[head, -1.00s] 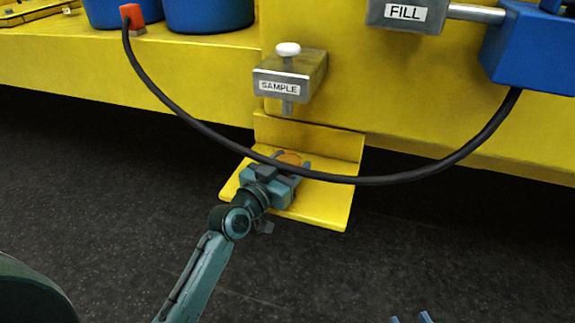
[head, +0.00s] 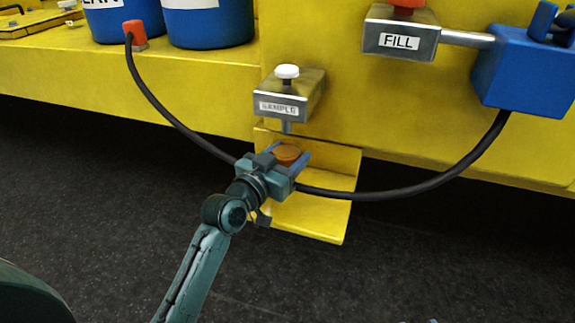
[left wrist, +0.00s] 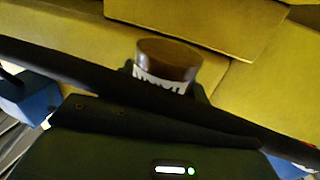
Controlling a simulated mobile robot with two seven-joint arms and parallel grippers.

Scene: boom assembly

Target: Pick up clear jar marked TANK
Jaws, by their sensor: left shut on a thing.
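The jar shows in the head view as a round orange-brown top (head: 288,154) between the fingers of my left gripper (head: 285,160). In the left wrist view the jar (left wrist: 166,63) has a brown top and a white label with dark letters, partly hidden. My left gripper is shut on the jar and holds it over the yellow shelf (head: 315,217), below the SAMPLE block (head: 287,98). The jar's lower part is hidden. Only small bluish tips, seemingly of my right gripper (head: 420,321), show at the bottom edge; its opening is unclear.
A black hose (head: 400,192) runs from the orange fitting (head: 135,36) to the blue block (head: 525,70), passing behind my left gripper in the head view. It crosses close in the left wrist view (left wrist: 150,108). The FILL block (head: 400,40) is right. The dark floor (head: 100,190) is clear.

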